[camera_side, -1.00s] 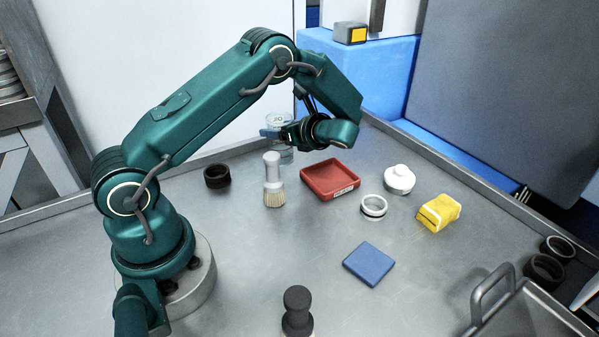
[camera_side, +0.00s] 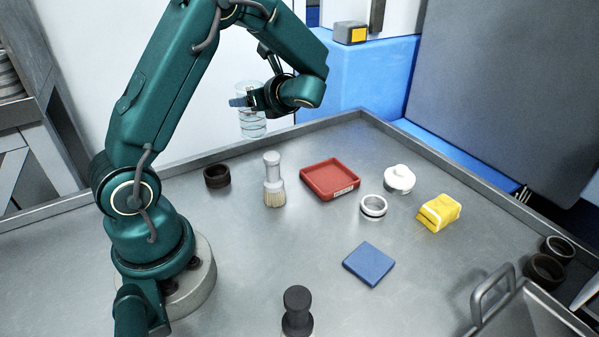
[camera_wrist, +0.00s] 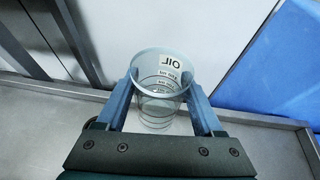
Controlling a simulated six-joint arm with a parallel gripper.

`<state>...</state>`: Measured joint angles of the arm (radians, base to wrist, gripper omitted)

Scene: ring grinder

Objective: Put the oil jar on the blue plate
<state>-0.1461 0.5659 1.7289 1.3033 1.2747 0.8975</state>
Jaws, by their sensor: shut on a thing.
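The oil jar (camera_side: 252,124) is a clear beaker-like jar with measuring lines. In the wrist view the jar (camera_wrist: 160,88) shows an "OIL" label on its far wall. My gripper (camera_side: 243,101) is shut on the jar near its rim and holds it upright, above the back edge of the table. In the wrist view one finger of my gripper (camera_wrist: 162,103) presses on each side of the jar. The blue plate (camera_side: 369,264) is a flat square lying bare on the table, right of centre and towards the front.
A brush (camera_side: 273,180) stands between my arm and the red tray (camera_side: 330,196). A silver ring (camera_side: 373,206), a white lidded pot (camera_side: 399,179) and a yellow block (camera_side: 439,212) lie behind the plate. A black-handled tool (camera_side: 297,310) stands in front. A dark ring (camera_side: 217,176) sits at left.

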